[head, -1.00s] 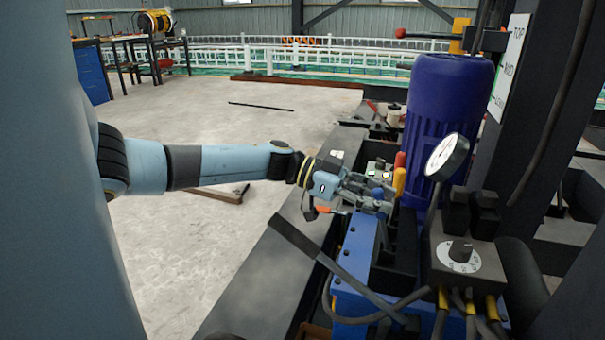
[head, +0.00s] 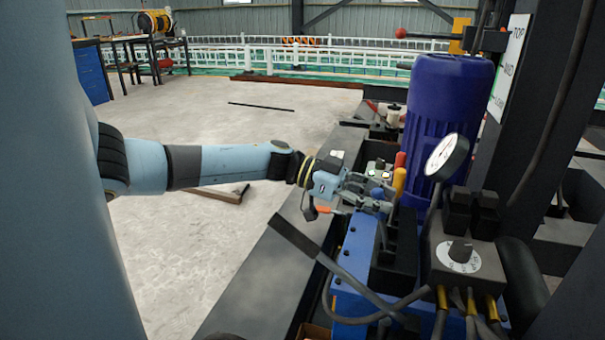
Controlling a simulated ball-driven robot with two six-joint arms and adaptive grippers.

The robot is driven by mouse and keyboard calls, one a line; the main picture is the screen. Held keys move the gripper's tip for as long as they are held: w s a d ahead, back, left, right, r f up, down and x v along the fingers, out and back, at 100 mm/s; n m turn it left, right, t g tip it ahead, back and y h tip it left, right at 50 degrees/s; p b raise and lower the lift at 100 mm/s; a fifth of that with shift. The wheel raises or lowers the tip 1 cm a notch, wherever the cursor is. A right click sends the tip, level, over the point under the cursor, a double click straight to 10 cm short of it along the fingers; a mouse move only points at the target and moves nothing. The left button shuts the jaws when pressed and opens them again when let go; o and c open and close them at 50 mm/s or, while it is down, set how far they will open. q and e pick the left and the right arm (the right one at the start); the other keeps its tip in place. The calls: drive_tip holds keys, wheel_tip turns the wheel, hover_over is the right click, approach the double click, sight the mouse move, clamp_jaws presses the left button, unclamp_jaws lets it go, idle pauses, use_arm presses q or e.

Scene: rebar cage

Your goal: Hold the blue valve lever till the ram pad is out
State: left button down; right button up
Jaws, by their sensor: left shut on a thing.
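My left gripper (head: 372,202) reaches in from the left over the pump unit beside the large dark blue motor (head: 447,115). Its jaws are shut around the blue valve lever (head: 377,192), which shows only in part between the fingers. A yellow lever (head: 399,180) and a red lever (head: 400,159) stand just beyond it, apart from the fingers. I cannot make out the ram pad. My right gripper is not in view.
A black bar handle (head: 298,238) slants in front of the blue block (head: 357,245). The concrete floor (head: 215,265) at left is mostly clear.

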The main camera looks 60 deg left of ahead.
use_arm(q)
drive_tip(key=shift+r, duration=0.1)
drive_tip(key=d+p, duration=0.1)
drive_tip(key=p, duration=0.1)
drive_tip(key=w+d+r+g+y+p, duration=0.1)
drive_tip(key=p, duration=0.1)
drive_tip(key=shift+w+r, duration=0.25)
drive_tip(key=shift+r, duration=0.05)
drive_tip(key=c, duration=1.6)
unclamp_jaws()
drive_tip(key=shift+f+y, duration=0.3)
drive_tip(key=shift+f, duration=0.1)
drive_tip(key=shift+o, duration=0.9)
drive_tip(key=shift+f, duration=0.1)
drive_tip(key=shift+o, duration=1.1)
drive_tip(key=shift+s, duration=0.15)
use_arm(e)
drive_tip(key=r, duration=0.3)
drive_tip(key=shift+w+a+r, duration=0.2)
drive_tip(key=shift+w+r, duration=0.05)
use_arm(q)
drive_tip(key=shift+a, duration=0.1)
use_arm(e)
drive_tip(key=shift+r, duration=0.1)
